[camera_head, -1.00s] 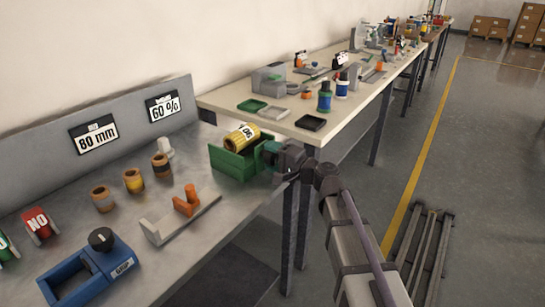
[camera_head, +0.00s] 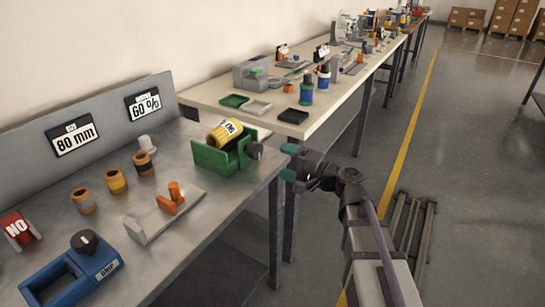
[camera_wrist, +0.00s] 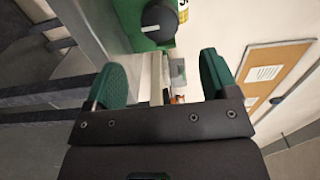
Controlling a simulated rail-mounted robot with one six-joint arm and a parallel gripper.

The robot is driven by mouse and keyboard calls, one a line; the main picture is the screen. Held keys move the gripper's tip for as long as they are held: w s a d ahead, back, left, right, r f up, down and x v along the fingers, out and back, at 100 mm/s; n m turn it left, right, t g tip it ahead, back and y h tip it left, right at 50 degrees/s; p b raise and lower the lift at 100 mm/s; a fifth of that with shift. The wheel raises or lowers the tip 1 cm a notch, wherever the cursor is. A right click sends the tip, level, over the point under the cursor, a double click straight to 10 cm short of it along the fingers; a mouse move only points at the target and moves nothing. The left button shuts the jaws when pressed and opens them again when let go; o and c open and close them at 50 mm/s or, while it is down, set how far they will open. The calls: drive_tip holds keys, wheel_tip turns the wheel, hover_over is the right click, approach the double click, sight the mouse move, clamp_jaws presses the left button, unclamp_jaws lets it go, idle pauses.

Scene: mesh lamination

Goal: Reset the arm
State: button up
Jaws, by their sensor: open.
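My gripper (camera_head: 290,162) is in the head view, off the front edge of the near bench, at the end of my arm reaching in from the lower right. In the wrist view its two green fingers (camera_wrist: 160,85) are wide apart with nothing between them. Just left of it in the head view, a green box (camera_head: 222,157) with a dark knob (camera_head: 254,150) stands on the bench corner and holds a yellow labelled roll (camera_head: 224,132). The box and knob also show beyond the fingers in the wrist view (camera_wrist: 160,18). The gripper is apart from them.
The near grey bench (camera_head: 215,205) holds a blue device (camera_head: 70,275), several small rolls and a light holder with an orange part (camera_head: 165,212). A second bench (camera_head: 330,110) with bottles and trays stands behind. Open floor lies right, with a dark pallet (camera_head: 415,225).

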drive_tip(key=shift+d, duration=0.1)
drive_tip(key=s+d+f+n+g+h, duration=0.2)
drive_tip(key=s+f+n+g+h, duration=0.45)
drive_tip(key=f, duration=0.65)
drive_tip(key=s+d+f+g+h, duration=0.35)
drive_tip(key=s+d+h, duration=0.4)
drive_tip(key=s, duration=0.25)
wheel_tip(320, 180, up, 20)
drive_tip(key=s+d+h+p, duration=0.1)
drive_tip(key=p, duration=2)
drive_tip(key=shift+r, duration=0.15)
